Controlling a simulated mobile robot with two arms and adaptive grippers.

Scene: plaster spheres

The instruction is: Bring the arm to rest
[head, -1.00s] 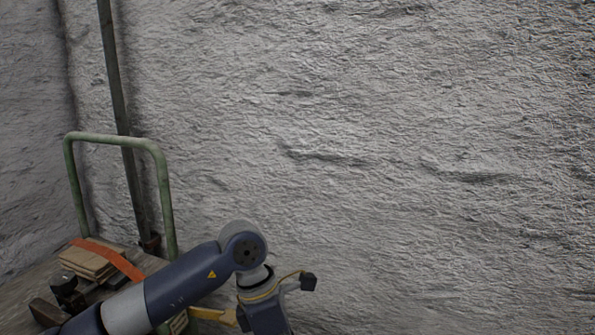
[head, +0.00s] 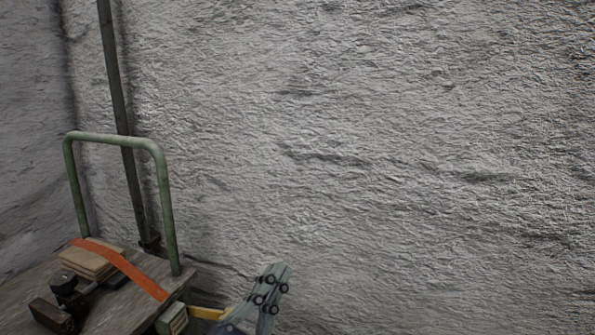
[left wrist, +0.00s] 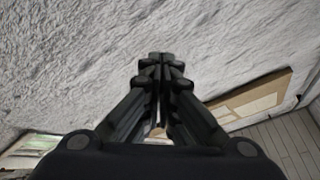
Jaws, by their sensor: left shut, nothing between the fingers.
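My left gripper (head: 272,284) shows at the lower middle of the head view, pointing up, in front of the rough grey wall. In the left wrist view my left gripper (left wrist: 161,62) has its two dark fingers together with nothing held between them. Most of the left arm is below the head view's lower edge. My right gripper is in neither view.
A wooden-decked cart (head: 115,300) with a green handle (head: 163,190) stands at the lower left. It carries stacked boards (head: 92,259), an orange strap (head: 120,268) and dark metal parts. A thin pole (head: 118,110) stands behind it. The rough wall (head: 380,140) fills the rest.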

